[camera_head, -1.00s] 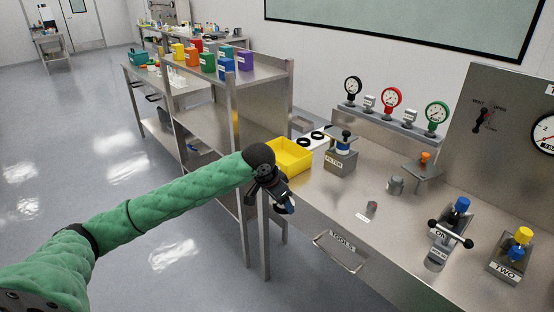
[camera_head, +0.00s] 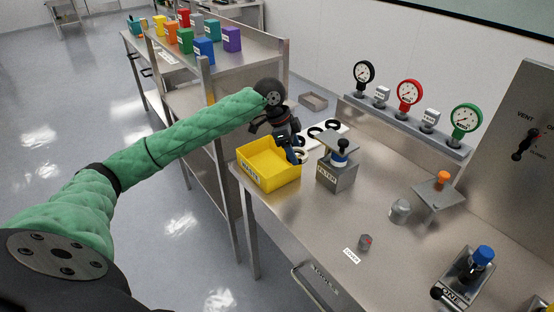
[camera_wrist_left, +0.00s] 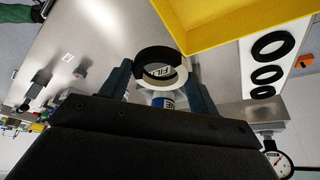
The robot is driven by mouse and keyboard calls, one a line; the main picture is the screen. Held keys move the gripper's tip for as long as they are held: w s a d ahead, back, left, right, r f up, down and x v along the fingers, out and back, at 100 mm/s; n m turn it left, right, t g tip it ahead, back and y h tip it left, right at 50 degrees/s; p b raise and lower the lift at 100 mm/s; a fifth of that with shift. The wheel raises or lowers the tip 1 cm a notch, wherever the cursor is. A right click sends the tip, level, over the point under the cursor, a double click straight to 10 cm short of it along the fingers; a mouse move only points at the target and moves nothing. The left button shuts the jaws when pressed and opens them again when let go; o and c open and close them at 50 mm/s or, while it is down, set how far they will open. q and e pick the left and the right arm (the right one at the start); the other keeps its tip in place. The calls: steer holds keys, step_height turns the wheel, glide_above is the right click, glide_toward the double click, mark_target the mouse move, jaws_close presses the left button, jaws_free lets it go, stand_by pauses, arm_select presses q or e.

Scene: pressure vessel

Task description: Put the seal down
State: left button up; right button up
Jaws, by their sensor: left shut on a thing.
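My left gripper (camera_head: 294,146) is shut on a ring-shaped seal (camera_head: 300,157), beside the back right corner of the yellow bin (camera_head: 268,186). In the left wrist view the seal (camera_wrist_left: 150,50) sits between the two fingers; part of it looks black and part cream. It is held above the bench, outside the bin's opening, which lies to its upper right in that view. My right gripper is not in view.
The filter housing (camera_head: 338,172) stands right of the bin. A grey cap-like part (camera_head: 364,242), a grey cylinder (camera_head: 400,211) and an orange-knobbed stand (camera_head: 440,190) are farther right. Gauges (camera_head: 408,95) line the back. The steel bench (camera_head: 315,225) is clear at front centre.

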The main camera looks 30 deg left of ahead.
arm_select(q)
steer(key=p, duration=0.5)
glide_above(269, 169)
steer(key=f, duration=0.4)
steer(key=a+f, duration=0.1)
steer(key=f, duration=0.1)
steer(key=shift+s+f, duration=0.15)
steer(key=shift+f, duration=0.1)
steer(key=shift+a+f, duration=0.15)
steer(key=shift+a, duration=0.05)
step_height(269, 169, down, 3)
steer(key=shift+d+f+p, duration=0.1)
steer(key=shift+f+p, duration=0.1)
steer(key=shift+p, duration=0.8)
steer(key=shift+f, duration=0.3)
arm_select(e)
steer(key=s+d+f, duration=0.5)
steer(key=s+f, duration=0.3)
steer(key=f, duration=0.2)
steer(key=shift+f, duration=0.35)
arm_select(q)
steer(key=shift+f, duration=0.1)
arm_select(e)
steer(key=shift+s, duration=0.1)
arm_select(q)
steer(key=o, duration=1)
steer(key=shift+c, duration=0.2)
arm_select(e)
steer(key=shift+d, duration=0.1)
